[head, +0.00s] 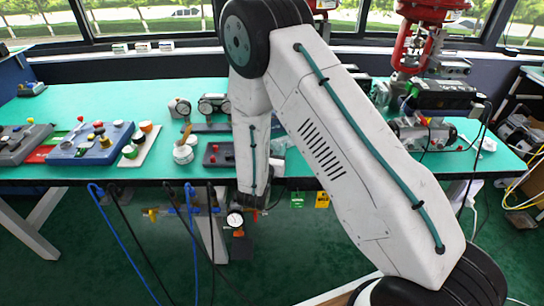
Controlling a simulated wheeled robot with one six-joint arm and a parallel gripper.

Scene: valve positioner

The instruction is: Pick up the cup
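No single thing is plainly the cup. A small white round cup-like container (183,153) stands on the green table, left of my forearm, with a tan piece at its top. My arm crosses the middle of the view. Its wrist hangs at the table's front edge, right of the white container and apart from it. My gripper (256,203) is small and dark there; its fingers cannot be made out.
The green table (80,105) has free room at its back left. Blue (101,140) and grey (22,143) panels with knobs stand left. A red valve actuator (420,35) stands back right. Hoses (128,245) and a gauge (235,219) hang below the front edge.

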